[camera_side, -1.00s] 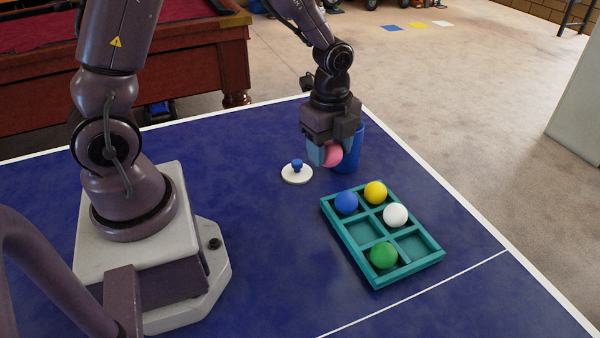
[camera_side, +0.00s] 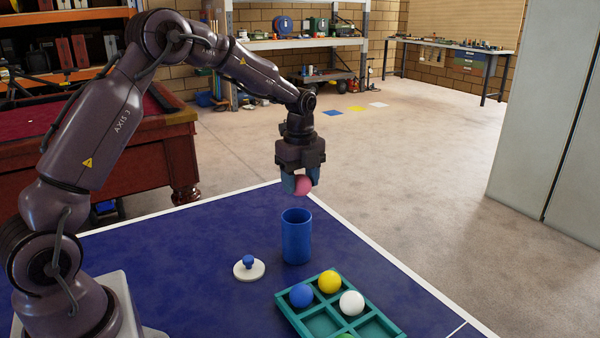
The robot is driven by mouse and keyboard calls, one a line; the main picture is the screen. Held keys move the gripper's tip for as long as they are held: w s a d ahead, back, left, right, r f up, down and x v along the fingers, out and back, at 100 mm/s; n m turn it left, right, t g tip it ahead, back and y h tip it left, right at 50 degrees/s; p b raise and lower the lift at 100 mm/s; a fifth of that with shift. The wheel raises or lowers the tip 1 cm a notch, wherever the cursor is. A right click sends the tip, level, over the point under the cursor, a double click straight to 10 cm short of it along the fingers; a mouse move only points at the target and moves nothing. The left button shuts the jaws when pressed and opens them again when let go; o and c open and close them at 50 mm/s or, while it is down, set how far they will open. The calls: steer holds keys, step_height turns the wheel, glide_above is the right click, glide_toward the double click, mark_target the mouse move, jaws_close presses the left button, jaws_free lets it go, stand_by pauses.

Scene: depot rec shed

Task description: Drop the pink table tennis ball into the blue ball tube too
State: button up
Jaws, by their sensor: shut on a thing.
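My gripper (camera_side: 301,178) is shut on the pink table tennis ball (camera_side: 303,186), which shows between the blue-grey fingers. The blue ball tube (camera_side: 297,240) stands upright and open on the blue table, with its mouth facing up. The gripper and ball are above the tube's rim, with a gap between them, and appear roughly in line with its mouth. I cannot see the inside bottom of the tube. A white lid (camera_side: 241,272) with a blue knob lies flat on the table, left of the tube.
A teal tray (camera_side: 292,319) with compartments stands in front of the tube. It holds a blue ball (camera_side: 301,295), a yellow ball (camera_side: 329,282), a white ball (camera_side: 351,303) and a green ball, mostly cut off by the frame. The table left of the lid is clear.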

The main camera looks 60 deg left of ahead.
mark_target(300, 192)
steer(key=shift+f, duration=1.55)
steer(key=o, duration=1)
steer(key=shift+r, duration=0.15)
step_height(300, 192, up, 13)
steer(key=shift+f, duration=0.15)
